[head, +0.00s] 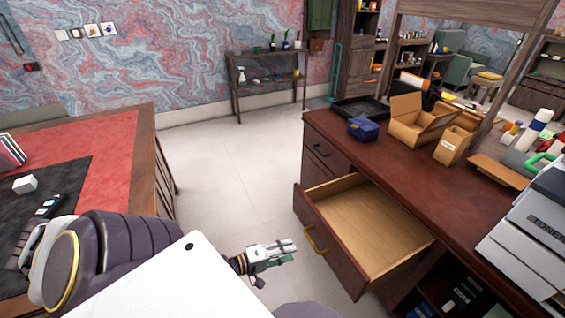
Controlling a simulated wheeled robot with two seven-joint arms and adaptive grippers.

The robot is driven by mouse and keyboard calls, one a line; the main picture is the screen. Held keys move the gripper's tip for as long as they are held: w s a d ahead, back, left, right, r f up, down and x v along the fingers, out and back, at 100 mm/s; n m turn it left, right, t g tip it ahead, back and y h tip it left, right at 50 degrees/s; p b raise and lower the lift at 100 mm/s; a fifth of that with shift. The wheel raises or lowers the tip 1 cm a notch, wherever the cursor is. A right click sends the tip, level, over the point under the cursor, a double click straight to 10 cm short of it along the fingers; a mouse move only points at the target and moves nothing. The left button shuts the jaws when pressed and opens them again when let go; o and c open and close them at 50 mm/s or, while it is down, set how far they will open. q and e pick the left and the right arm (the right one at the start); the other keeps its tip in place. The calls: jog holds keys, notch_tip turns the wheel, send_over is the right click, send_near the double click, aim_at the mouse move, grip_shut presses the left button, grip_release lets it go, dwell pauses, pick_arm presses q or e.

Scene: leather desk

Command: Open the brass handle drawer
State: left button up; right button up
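The brass handle (316,240) is a yellow curved pull on the dark wooden front of a drawer (365,218). The drawer is pulled well out of the desk (420,170), and its light wooden inside looks empty. My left gripper (290,248) is to the left of the brass handle, apart from it in the picture. Its fingers point right toward the drawer front. They look close together, but the view is too small to tell if they are shut. Nothing shows held in it. My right gripper is not in view.
Another drawer with a dark handle (321,150) is closed above. The desk bears a blue box (363,128), a black tray (360,107), open cardboard boxes (420,121) and a grey toner box (530,232). A red-topped desk (120,150) stands left. Clear floor (225,170) lies between.

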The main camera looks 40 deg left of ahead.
pick_arm(q)
jog(key=shift+s+a, duration=0.1)
jog(key=shift+s, duration=0.25)
dwell(0.6)
